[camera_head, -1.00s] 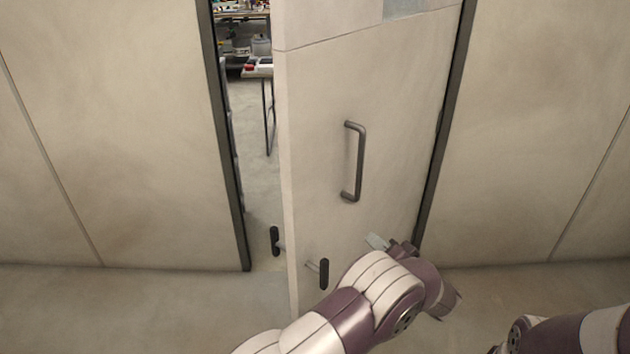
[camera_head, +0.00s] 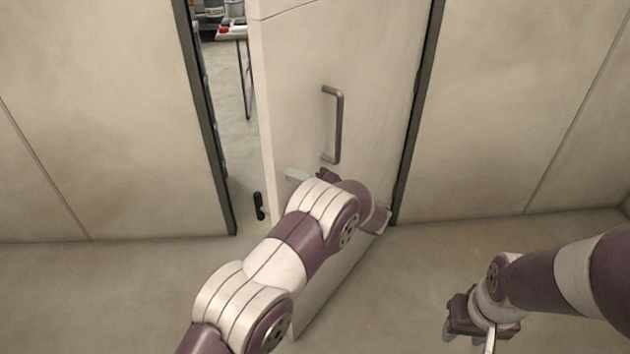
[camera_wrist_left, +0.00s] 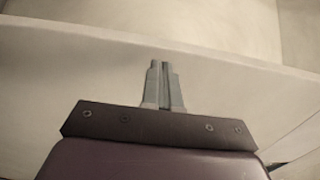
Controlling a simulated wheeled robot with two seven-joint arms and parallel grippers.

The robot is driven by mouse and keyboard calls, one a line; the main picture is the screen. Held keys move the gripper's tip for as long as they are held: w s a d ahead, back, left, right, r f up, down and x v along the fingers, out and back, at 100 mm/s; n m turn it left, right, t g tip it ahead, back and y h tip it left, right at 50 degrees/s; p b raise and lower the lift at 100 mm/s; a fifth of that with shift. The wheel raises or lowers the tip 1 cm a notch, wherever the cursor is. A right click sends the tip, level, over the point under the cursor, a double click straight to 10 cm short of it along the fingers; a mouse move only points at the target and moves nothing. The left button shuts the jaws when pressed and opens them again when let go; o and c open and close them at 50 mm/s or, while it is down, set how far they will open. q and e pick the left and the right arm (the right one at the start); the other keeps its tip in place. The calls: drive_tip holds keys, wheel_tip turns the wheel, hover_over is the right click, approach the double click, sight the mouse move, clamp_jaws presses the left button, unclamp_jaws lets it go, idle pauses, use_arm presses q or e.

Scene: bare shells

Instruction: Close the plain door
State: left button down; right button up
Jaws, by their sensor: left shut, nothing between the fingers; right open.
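The plain door (camera_head: 385,95) is pale and stands ajar, hinged on its right side, with a gap at its left edge. It carries a grey pull handle (camera_head: 338,125); a dark lever (camera_head: 259,205) shows past its left edge, and the near-side lever is hidden behind my arm. My right gripper (camera_head: 480,340) is open and empty, low at the right.
Dark frame posts stand left (camera_head: 208,130) and right (camera_head: 408,130) of the doorway, between pale walls (camera_head: 90,110). Through the gap a table (camera_head: 235,32) and shelving show. The floor (camera_head: 400,290) in front is clear.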

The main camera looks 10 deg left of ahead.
use_arm(q)
drive_tip(key=shift+x, duration=1.15)
